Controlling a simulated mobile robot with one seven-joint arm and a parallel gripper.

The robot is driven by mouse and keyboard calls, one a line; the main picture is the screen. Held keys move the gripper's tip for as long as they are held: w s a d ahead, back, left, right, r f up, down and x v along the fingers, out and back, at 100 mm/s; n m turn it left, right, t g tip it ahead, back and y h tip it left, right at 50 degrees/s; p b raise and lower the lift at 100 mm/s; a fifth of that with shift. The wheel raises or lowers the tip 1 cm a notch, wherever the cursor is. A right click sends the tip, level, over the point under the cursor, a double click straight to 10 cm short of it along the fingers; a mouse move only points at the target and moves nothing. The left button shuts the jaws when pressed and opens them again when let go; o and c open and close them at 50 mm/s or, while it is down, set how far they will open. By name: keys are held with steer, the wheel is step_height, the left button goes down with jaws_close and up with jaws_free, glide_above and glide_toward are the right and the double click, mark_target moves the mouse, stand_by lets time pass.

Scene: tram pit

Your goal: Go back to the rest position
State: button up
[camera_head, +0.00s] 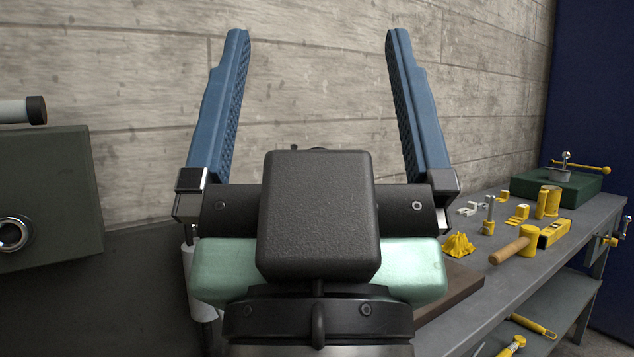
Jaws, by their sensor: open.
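My gripper (318,105) stands up large in the middle of the head view. Its two blue ribbed fingers are wide apart, and only the concrete wall shows between them. The gripper is open and holds nothing. Its dark body hides the part of the scene straight behind it. No fingertip touches anything that I can see.
A grey workbench (452,334) runs along the right, with a mallet (515,247), a yellow crumpled piece (459,245), a green box (558,190) and several small yellow parts. More tools lie on its lower shelf. A dark grey cabinet (55,180) stands at left. A concrete wall (310,55) is behind.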

step_height(320, 180, up, 26)
steer(key=p, duration=2.4)
steer(key=shift+p, duration=0.4)
